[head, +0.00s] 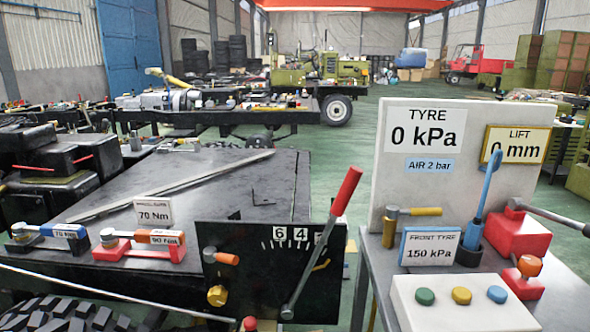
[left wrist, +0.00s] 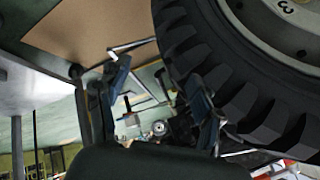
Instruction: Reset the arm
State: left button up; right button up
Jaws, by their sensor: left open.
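My left gripper (left wrist: 162,82) shows only in the left wrist view, with its two dark fingers spread apart and nothing seen between them. A large black tyre (left wrist: 235,95) with a grey wheel hub fills the upper right of that view, close beside the right-hand finger. I cannot tell whether they touch. Neither gripper shows in the head view, and my right gripper is in no view.
In the head view, a dark bench (head: 240,185) holds a long metal bar and two torque tools. A black panel (head: 245,290) with a red-handled lever stands in front. At right, a table (head: 560,285) carries gauges, a button box (head: 460,310) and a red pump (head: 515,236).

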pick_arm(q)
jog(key=s+d+f+n+g+h+p, duration=0.1)
jog(key=s+d+f+n+g+p, duration=0.25)
jog(key=s, duration=0.55)
jog(key=s+f+n+g+h+p, duration=0.1)
jog(key=s+f+g+p, duration=0.1)
jog(key=s+f+p, duration=0.45)
jog(key=s+a+f+g+p, duration=0.1)
jog(key=s+p, duration=0.6)
jog(key=s, duration=0.9)
jog(key=shift+s+a+f, duration=0.15)
jog(key=shift+a+f, duration=0.3)
jog(key=shift+a, duration=0.45)
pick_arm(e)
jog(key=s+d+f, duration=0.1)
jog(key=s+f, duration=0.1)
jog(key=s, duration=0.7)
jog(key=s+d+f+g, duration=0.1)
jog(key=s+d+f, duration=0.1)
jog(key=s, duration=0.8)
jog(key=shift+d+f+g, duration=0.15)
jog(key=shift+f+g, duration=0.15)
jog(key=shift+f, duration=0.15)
